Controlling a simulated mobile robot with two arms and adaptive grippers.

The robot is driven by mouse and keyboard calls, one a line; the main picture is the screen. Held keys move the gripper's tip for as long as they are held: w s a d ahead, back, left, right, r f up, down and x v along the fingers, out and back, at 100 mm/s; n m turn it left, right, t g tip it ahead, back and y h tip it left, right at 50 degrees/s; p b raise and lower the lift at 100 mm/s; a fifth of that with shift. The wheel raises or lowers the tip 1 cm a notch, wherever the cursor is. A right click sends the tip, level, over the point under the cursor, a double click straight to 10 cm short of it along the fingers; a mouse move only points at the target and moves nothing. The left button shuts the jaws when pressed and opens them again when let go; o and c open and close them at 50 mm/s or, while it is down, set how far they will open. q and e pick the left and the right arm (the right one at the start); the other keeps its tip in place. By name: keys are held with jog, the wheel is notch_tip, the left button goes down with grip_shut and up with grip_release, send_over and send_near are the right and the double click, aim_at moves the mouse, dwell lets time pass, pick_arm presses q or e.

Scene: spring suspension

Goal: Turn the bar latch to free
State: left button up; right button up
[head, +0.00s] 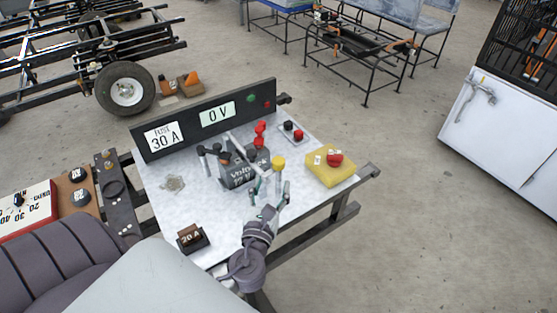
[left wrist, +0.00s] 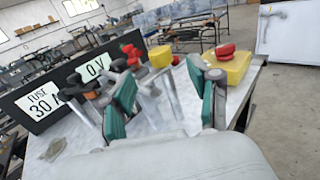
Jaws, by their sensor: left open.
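A yellow knob (head: 278,162) stands on a grey post at the front right of a dark battery (head: 238,176); I take it for the bar latch's knob, but cannot read its setting. A light grey bar (head: 239,146) runs across the battery top. My left gripper (head: 271,188) is open and empty, just in front of the post, with its fingers spread to either side. In the left wrist view the yellow knob (left wrist: 160,57) shows beyond and between the green-padded fingers (left wrist: 163,95), with no contact visible. My right gripper is not in view.
A black panel (head: 190,140) reading 30 A and 0 V stands behind the battery. A yellow block with a red button (head: 333,159) is at the right. A 20 A fuse block (head: 191,238) is at the front left. Red and black terminals (head: 293,131) sit behind.

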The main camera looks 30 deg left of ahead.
aim_at(277, 167)
pick_arm(q)
jog(key=x, duration=0.9)
grip_shut()
